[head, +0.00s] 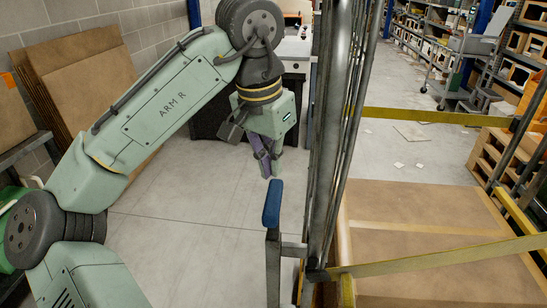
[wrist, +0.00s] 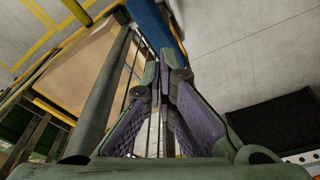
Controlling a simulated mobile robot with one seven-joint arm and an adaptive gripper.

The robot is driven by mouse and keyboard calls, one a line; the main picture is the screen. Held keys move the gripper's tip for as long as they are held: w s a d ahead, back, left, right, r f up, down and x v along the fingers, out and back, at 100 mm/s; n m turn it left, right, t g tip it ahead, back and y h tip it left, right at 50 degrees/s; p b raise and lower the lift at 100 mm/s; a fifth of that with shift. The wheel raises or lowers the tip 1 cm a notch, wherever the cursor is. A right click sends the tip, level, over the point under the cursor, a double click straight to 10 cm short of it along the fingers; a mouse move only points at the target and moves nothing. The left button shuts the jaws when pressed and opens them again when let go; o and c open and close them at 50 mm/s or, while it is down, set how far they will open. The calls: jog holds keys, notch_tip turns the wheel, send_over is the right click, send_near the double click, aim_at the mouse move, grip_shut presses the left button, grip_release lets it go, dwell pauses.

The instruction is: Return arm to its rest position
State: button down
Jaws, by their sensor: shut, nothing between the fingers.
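My gripper (head: 267,172) hangs at the end of my arm in the upper middle of the head view, pointing down over bare floor. Its purple-padded fingers are closed together with nothing between them. They also fill the middle of the wrist view (wrist: 166,95). My arm reaches up from the lower left, bends at the top and comes down to the wrist. The gripper is left of the upright metal posts and a little above the blue-capped handle in the head view.
Metal posts (head: 327,140) stand close right of my gripper. A blue-capped post (head: 272,205) rises below it. A large cardboard box (head: 420,235) lies right, behind yellow straps. Brown boards (head: 85,85) lean on the left wall. The floor (head: 190,235) between is clear.

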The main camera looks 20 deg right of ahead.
jog(key=shift+r, duration=1.05)
